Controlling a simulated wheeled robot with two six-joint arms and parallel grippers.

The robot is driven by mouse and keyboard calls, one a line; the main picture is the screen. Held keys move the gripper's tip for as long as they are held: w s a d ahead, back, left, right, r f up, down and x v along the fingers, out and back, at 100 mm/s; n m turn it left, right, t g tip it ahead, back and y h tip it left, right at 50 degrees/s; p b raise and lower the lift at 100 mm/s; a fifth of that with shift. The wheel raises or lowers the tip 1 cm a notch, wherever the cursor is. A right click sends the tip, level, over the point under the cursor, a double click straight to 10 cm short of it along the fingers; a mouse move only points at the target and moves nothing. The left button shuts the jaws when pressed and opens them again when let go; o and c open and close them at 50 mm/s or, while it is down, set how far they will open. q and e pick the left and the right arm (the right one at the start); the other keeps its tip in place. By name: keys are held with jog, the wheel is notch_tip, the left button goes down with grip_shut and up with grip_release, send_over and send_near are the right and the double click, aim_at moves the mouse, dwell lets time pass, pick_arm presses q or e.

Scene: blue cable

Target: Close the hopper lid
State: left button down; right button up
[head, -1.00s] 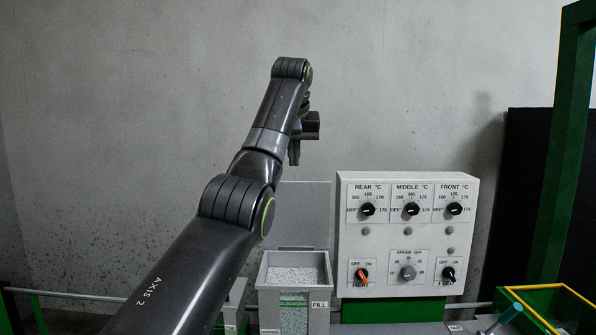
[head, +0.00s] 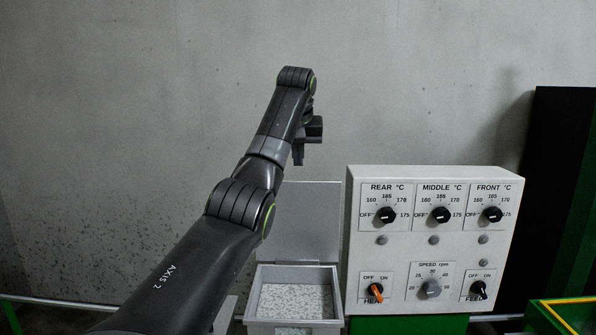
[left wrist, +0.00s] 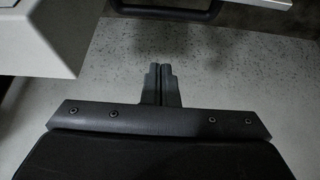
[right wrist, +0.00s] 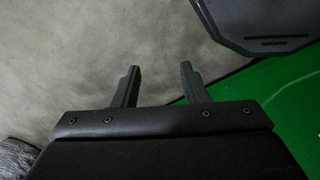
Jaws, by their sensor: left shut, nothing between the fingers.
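The hopper (head: 249,308) is a grey box filled with pale granules (head: 292,301), low in the middle of the head view. Its grey lid (head: 305,222) stands open and upright at the back of the hopper. My left gripper (head: 298,160) hangs pointing down above the lid's top edge, in front of the grey wall. In the left wrist view its fingers (left wrist: 158,66) are together and empty. Whether it touches the lid does not show. My right gripper (right wrist: 157,70) shows only in the right wrist view, with its fingers apart and nothing between them.
A white control panel (head: 462,252) with several dials and switches stands just right of the hopper. A yellow-edged green frame (head: 566,302) is at the lower right. A black panel (head: 553,165) stands further back. The space above the hopper is free.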

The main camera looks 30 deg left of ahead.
pick_arm(q)
jog(key=f+p, duration=0.1)
jog(key=f, duration=0.2)
jog(key=s+f+p, duration=0.1)
jog(key=shift+s+d+f+p, duration=0.1)
jog(key=shift+d+f+p, duration=0.2)
jog(key=shift+d+f, duration=0.05)
pick_arm(e)
jog(key=r, duration=0.1)
jog(key=w+r, duration=0.1)
jog(key=a+r, duration=0.1)
jog(key=shift+w+r, duration=0.15)
jog(key=shift+w, duration=0.1)
jog(key=shift+d, duration=0.1)
pick_arm(q)
jog(key=shift+s+d, duration=0.1)
pick_arm(e)
jog(key=shift+d, duration=0.15)
